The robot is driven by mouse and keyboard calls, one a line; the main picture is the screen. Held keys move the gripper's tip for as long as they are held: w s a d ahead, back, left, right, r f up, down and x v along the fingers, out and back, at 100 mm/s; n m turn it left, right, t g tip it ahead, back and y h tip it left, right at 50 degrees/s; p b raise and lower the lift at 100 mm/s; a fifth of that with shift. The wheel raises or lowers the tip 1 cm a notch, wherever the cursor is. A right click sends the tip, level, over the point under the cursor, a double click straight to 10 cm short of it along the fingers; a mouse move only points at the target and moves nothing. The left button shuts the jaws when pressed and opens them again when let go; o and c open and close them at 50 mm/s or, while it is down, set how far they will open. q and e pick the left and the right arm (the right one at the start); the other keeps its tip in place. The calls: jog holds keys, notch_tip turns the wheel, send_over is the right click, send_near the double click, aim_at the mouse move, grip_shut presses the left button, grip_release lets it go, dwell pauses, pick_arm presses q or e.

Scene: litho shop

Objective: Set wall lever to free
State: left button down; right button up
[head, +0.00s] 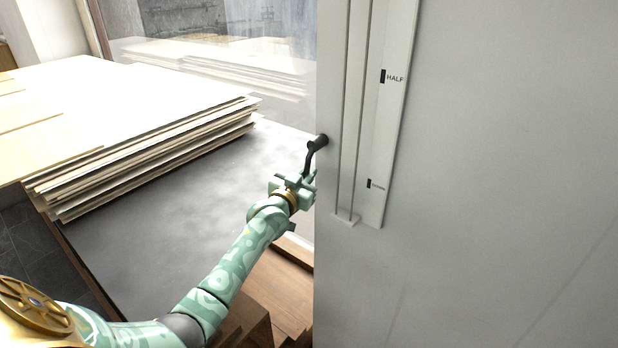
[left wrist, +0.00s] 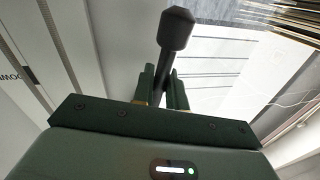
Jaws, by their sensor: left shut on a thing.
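The black wall lever (head: 311,153) sits at the left edge of the pale wall panel and slants down and slightly left from its round hub. My left gripper (head: 304,181) is shut on its lower part. In the left wrist view the lever (left wrist: 175,32) runs between the two fingers of my left gripper (left wrist: 163,82), its thicker dark end beyond them. The fingers hide part of the handle. No "free" mark is readable near the lever. My right gripper is not in view.
A label strip (head: 397,120) with a HALF mark and a smaller unreadable mark runs beside vertical rods on the wall panel (head: 480,200). Stacked sheets (head: 150,150) lie on a dark-topped table (head: 170,205) at left. A window is behind.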

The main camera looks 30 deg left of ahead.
pick_arm(q)
jog(key=a+r+m+t+h+b, duration=0.2)
jog(key=a+r+m, duration=0.4)
jog(key=m, duration=0.9)
jog(key=shift+w+a+h+b, duration=0.3)
jog(key=shift+a+h+b, duration=0.1)
jog(key=shift+a+h, duration=0.1)
jog(key=shift+r, duration=0.15)
jog(key=c, duration=1.5)
grip_release()
